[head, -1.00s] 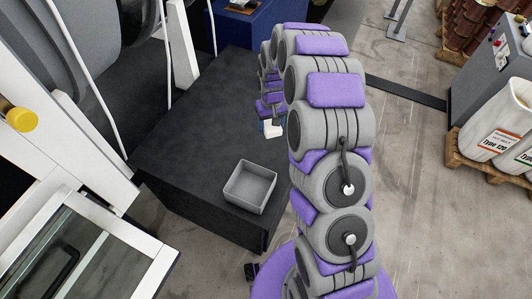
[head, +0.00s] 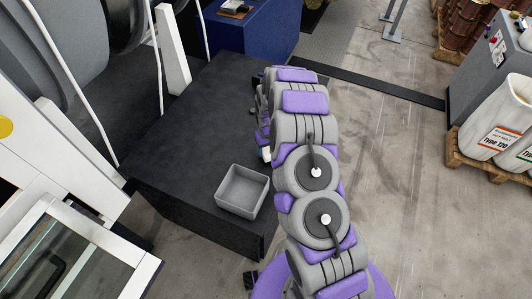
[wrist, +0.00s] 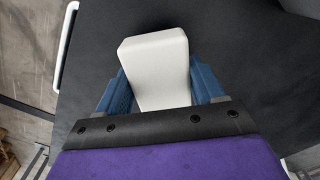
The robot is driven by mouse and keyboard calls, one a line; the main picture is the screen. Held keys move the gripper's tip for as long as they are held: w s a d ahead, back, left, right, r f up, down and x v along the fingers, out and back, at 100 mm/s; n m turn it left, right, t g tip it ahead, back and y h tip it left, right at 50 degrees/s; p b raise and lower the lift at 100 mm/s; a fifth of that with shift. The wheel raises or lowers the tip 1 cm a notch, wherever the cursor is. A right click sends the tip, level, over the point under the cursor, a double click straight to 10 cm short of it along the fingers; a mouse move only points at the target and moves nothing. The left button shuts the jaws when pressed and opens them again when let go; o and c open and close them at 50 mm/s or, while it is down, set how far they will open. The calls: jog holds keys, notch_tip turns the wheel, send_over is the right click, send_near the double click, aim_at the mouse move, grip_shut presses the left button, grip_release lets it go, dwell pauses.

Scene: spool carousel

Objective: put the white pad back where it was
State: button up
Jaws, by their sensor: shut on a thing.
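The white pad (wrist: 157,68) is a pale block between the two blue fingers of my gripper (wrist: 160,92) in the wrist view. My gripper is shut on it and holds it over the dark table. In the head view a small part of the white pad (head: 266,153) shows beside my arm, near the right edge of the table. My arm hides most of the gripper there.
The dark table (head: 185,120) has a grey open bin (head: 243,191) at its front right corner, which looks empty. Its middle is clear. A blue cabinet (head: 250,35) stands behind it. White machine frames (head: 60,150) stand at the left.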

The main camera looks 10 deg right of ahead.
aim_at(268, 154)
jog(key=shift+d+f, duration=0.3)
jog(key=shift+f, duration=0.3)
jog(key=shift+d+f, duration=0.25)
jog(key=shift+f, duration=0.35)
jog(key=shift+a, duration=1.15)
jog(key=shift+a+f, duration=0.1)
jog(key=shift+a, duration=0.15)
jog(key=o, duration=0.7)
jog(key=shift+d, duration=0.25)
jog(key=shift+c, duration=0.2)
jog(key=o, duration=0.3)
jog(key=shift+s+d+f, duration=0.1)
jog(key=shift+d, duration=0.6)
jog(key=shift+o, duration=0.2)
jog(key=shift+a, duration=0.1)
jog(key=shift+s+a, duration=0.1)
jog(key=shift+a, duration=0.1)
jog(key=shift+s+f, duration=0.1)
